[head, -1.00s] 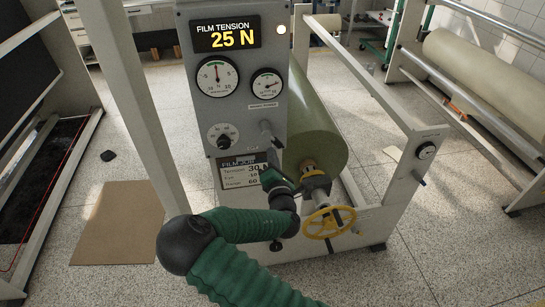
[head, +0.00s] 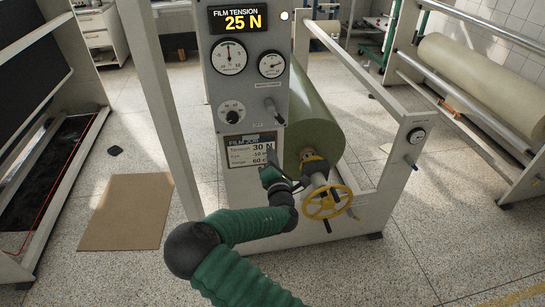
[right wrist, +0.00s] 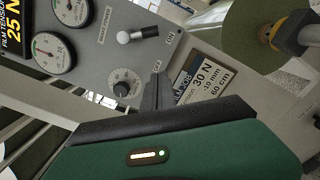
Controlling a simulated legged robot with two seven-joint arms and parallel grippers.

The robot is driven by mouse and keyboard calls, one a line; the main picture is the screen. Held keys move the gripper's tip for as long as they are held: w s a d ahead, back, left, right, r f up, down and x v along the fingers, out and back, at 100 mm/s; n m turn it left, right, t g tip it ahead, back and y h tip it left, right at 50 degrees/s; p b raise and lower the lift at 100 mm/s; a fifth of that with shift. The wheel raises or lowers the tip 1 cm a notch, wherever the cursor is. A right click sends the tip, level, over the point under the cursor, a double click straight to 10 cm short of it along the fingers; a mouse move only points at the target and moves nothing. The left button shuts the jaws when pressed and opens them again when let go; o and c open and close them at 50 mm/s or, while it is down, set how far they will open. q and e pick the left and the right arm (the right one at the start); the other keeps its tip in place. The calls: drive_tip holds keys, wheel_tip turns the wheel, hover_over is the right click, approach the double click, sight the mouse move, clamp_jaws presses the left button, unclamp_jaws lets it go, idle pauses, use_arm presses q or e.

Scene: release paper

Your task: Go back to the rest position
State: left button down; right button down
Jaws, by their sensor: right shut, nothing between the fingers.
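My right gripper (head: 270,158) is in front of the lower part of the grey control panel (head: 249,95), beside the film job card (head: 248,150). In the right wrist view its fingers (right wrist: 157,90) are together with nothing between them, and the panel is behind them. The green-sleeved right arm comes in from the bottom of the head view. The lever (head: 272,108) on the panel is above the gripper and apart from it. The tension display (head: 238,19) reads 25 N, and the card reads 30 N. My left gripper is not in view.
A yellow handwheel (head: 327,202) and a green film roll (head: 318,125) are right of the gripper. A white machine frame (head: 400,150) surrounds the roll. A brown sheet (head: 126,212) lies on the floor at left. Open speckled floor is in front.

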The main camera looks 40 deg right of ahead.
drive_tip(key=s+a+f+m+g+y, duration=0.4)
drive_tip(key=s+a+f+m+g, duration=0.35)
drive_tip(key=f+m, duration=0.5)
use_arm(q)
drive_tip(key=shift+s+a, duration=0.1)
use_arm(e)
drive_tip(key=s+a+r+m+g+y, duration=0.2)
drive_tip(key=s+a+m+y, duration=0.1)
drive_tip(key=s+a, duration=0.5)
drive_tip(key=s+a+r+m+g+y, duration=0.2)
drive_tip(key=s+a, duration=0.6)
drive_tip(key=a, duration=0.6)
drive_tip(key=shift+m+g+y, duration=0.45)
drive_tip(key=shift+m+y, duration=0.15)
drive_tip(key=shift+m, duration=0.05)
drive_tip(key=shift+r, duration=0.1)
